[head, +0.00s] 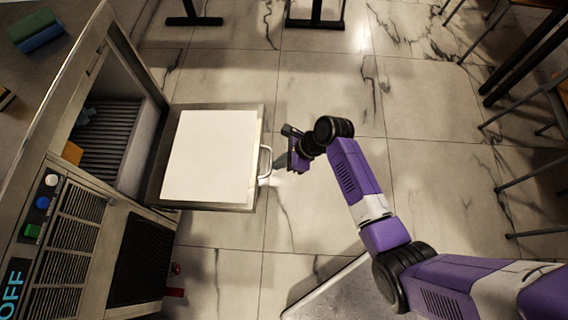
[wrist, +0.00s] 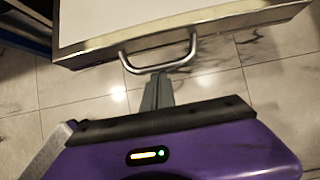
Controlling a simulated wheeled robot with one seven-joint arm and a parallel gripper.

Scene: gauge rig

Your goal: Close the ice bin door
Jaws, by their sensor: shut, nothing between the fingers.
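The ice bin door (head: 211,157) is open in the head view, folded down flat and sticking out from the front of the ice bin (head: 105,130). Its inner face is white with a metal rim. A curved metal handle (head: 265,163) is on its outer edge. My gripper (head: 279,163) is just right of the handle, with the fingers shut and empty. In the wrist view the door's edge (wrist: 180,33) crosses the top, and the handle (wrist: 160,60) hangs just beyond my fingertips. I cannot tell whether the fingertips touch the handle.
The bin's front has a button panel (head: 44,205) and a vent grille below the opening. A blue and green item (head: 36,32) lies on the counter at the top left. Chairs stand along the right side.

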